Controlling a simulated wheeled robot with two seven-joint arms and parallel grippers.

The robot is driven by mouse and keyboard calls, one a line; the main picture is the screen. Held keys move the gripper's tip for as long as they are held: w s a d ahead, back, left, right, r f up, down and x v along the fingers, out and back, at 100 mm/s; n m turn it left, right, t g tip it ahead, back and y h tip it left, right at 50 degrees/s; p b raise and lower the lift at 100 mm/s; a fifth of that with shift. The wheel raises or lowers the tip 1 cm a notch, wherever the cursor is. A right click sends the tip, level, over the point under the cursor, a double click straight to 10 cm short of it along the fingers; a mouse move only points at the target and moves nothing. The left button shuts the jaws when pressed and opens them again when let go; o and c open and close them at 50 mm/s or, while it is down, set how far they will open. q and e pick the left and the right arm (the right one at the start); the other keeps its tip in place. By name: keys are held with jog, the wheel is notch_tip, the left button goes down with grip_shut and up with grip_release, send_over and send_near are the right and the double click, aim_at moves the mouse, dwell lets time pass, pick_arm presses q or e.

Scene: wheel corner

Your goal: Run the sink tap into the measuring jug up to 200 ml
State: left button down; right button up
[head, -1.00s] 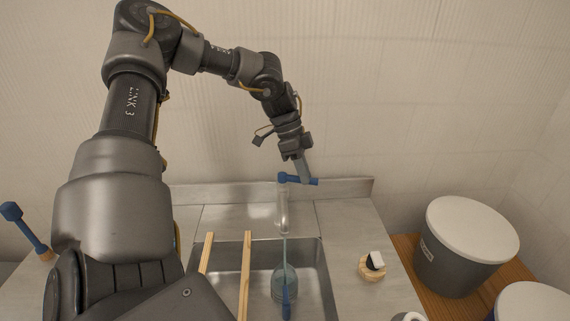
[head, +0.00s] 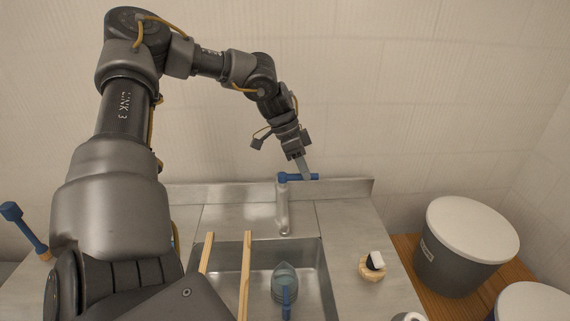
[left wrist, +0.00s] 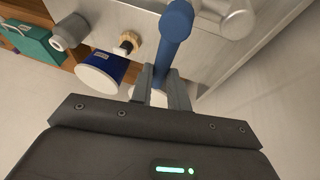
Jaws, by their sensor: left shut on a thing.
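The tap (head: 283,210) stands behind the sink with its blue lever (head: 294,177) pointing right. My left gripper (head: 304,172) is shut on the outer part of the lever. The left wrist view shows the blue lever (left wrist: 173,35) running down between the fingers (left wrist: 161,88). The measuring jug (head: 283,270), clear with a blue handle (head: 287,292), stands in the sink under the spout. No water stream shows between spout and jug. The level in the jug is too small to read. My right gripper is out of view.
Two wooden rails (head: 246,270) lie across the left of the sink (head: 315,262). A wooden disc with a black-and-white item (head: 373,265) sits on the right counter. A grey lidded bin (head: 465,240) stands further right. A blue-headed tool (head: 24,228) is at far left.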

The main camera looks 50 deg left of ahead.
pick_arm(q)
jog(key=c, duration=1.3)
grip_release()
jog(key=shift+a, duration=0.1)
jog(key=shift+w+d+f+b, duration=0.15)
jog(key=shift+w+d+b, duration=0.7)
jog(key=shift+w, duration=0.2)
jog(key=w+d+b, duration=0.1)
jog(key=w, duration=0.1)
jog(key=w+d, duration=0.1)
jog(key=shift+w+d+b, duration=0.2)
jog(key=shift+w+b, duration=0.15)
jog(key=shift+a+r, duration=0.1)
jog(key=shift+r, duration=0.15)
